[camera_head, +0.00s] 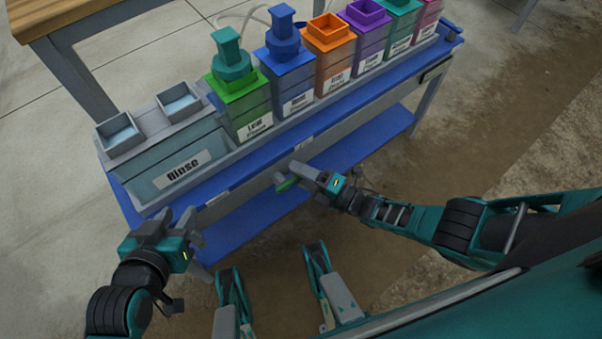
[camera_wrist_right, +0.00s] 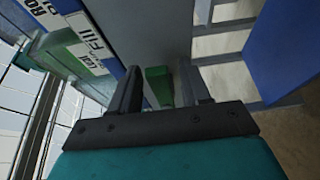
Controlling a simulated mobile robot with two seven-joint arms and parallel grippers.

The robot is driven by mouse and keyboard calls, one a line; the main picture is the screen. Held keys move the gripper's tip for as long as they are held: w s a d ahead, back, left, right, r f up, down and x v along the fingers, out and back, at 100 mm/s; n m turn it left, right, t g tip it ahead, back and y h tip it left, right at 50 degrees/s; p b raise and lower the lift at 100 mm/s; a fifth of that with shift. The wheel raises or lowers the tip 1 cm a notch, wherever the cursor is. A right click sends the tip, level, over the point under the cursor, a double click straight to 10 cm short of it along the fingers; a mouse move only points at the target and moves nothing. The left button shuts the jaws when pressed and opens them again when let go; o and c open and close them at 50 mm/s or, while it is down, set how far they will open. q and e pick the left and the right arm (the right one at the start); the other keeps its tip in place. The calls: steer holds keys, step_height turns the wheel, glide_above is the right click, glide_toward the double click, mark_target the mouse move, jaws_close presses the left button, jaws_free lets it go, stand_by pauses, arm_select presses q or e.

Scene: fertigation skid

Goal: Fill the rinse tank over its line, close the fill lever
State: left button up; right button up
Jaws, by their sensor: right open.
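The rinse tank (camera_head: 150,170), a long pale box labelled "Rinse", stands at the left end of the blue bench in the head view. A green lever (camera_head: 287,184) is at the bench's front edge; I take it for the fill lever. It also shows in the right wrist view (camera_wrist_right: 158,86), beside a "Fill" label (camera_wrist_right: 95,42). My right gripper (camera_head: 297,175) is open, with the lever between its fingers; I cannot tell whether they touch it. My left gripper (camera_head: 176,217) appears open and empty below the tank's front. The water level and line cannot be made out.
Several coloured tanks stand right of the rinse tank, including green (camera_head: 245,105), blue (camera_head: 290,78), orange (camera_head: 333,50) and purple (camera_head: 368,30). The blue bench (camera_head: 130,205) has a lower shelf (camera_head: 240,225). A wooden table (camera_head: 60,15) is at upper left. Floor in front is open.

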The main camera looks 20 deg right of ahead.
jaws_close()
stand_by(0.3)
arm_select(q)
steer(key=shift+r, duration=0.15)
arm_select(e)
steer(key=shift+r, duration=0.1)
